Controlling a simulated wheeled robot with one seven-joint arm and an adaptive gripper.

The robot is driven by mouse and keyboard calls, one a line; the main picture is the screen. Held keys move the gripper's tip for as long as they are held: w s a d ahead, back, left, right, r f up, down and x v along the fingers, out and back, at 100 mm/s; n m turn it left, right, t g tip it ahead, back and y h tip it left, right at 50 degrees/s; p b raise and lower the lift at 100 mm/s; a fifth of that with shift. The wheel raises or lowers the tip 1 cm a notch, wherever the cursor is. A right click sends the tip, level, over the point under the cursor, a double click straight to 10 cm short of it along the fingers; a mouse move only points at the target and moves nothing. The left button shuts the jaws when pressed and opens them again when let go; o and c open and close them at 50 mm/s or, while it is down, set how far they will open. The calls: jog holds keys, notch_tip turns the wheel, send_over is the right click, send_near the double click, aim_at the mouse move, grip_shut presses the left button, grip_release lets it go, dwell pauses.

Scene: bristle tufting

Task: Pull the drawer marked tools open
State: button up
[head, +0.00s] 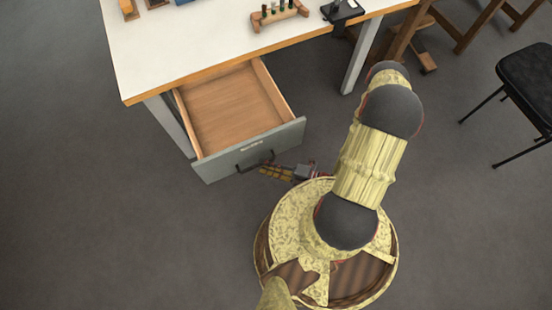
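The drawer (232,103) under the white-topped table stands well pulled out, and its bare wooden inside looks empty. Its grey front (222,167) carries a small pale label (251,146), too small to read here. A dark bar handle (255,164) sits below the label. My gripper (266,172) is low in front of the drawer, just right of and beside the handle. I cannot tell whether the fingers touch the handle or are shut on it.
The table (160,50) bears a wooden rack (278,14) with several dark tufts, a black device (342,10) and wooden blocks. A black chair (526,82) stands at the right, near wooden trestle legs (470,30). The floor left of the drawer is clear.

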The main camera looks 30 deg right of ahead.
jog(key=shift+v, duration=2.05)
jog(key=w+d+r+n+g+h, duration=0.1)
jog(key=w+r+n+g+h, duration=0.15)
jog(key=r+n+g, duration=1.7)
jog(key=s+r+n+t+h, duration=0.2)
jog(key=r+n+t+h, duration=0.2)
jog(key=r+n, duration=0.9)
jog(key=s+r+n+t+h, duration=0.2)
jog(key=r+n+t+h, duration=0.3)
jog(key=r+n+t, duration=0.4)
notch_tip(320, 180, up, 8)
jog(key=n, duration=0.5)
jog(key=shift+s+a, duration=0.2)
jog(key=shift+s, duration=0.1)
